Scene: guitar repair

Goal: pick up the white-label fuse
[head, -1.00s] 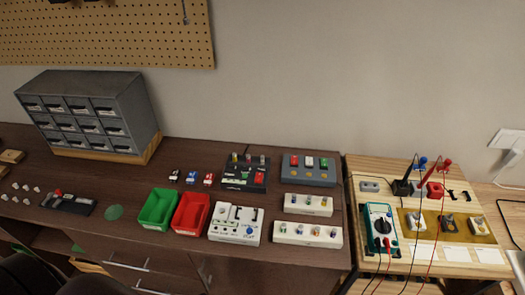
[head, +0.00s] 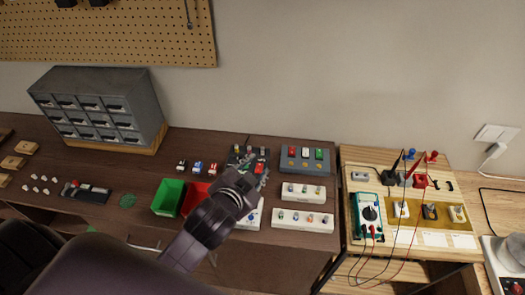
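On the grey board (head: 284,169) at the back right of the dark bench stand a red, a white and a green piece in a row. The white piece (head: 305,152) in the middle may be the white-label fuse; its label is too small to read. My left gripper (head: 258,171) reaches in from below, left of the grey board, over the black device (head: 235,150). Its fingers look apart with nothing visible between them. The gripper and arm hide part of the black device, the red bin (head: 193,199) and the white tester (head: 254,218). My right gripper is not in view.
Two white racks (head: 301,226) with small colour-banded parts stand in front of the grey board. A green bin (head: 168,198) and several small coloured parts (head: 198,168) lie to the left. A wooden table with a multimeter (head: 369,213) and cables is at the right.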

